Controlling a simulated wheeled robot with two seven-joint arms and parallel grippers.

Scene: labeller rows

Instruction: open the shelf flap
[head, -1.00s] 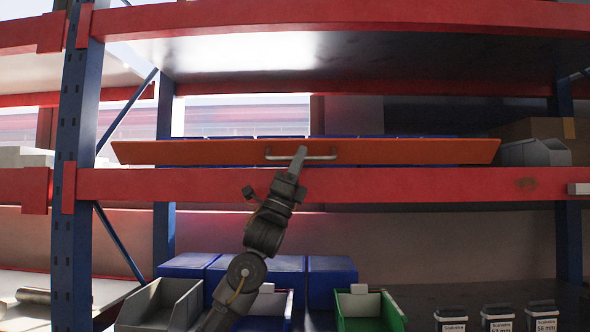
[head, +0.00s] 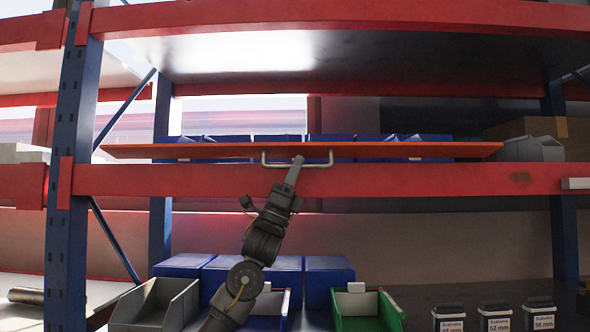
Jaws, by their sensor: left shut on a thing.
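The orange shelf flap (head: 215,151) spans the middle shelf in the head view. It is seen nearly edge-on, tilted up towards level, above the red beam. Its metal bar handle (head: 326,164) hangs along its front edge. My left gripper (head: 297,163) is shut on the handle near its middle, reaching up from below; the fingertips overlap the bar. Blue bins (head: 278,140) show behind and above the flap. My right gripper is not in view.
Red beams (head: 440,180) and a blue upright (head: 72,160) frame the shelf. A grey bin (head: 534,148) stands right of the flap. Below are blue boxes (head: 330,275), a grey bin (head: 155,304), a green bin (head: 366,310) and labelled tubs (head: 495,318).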

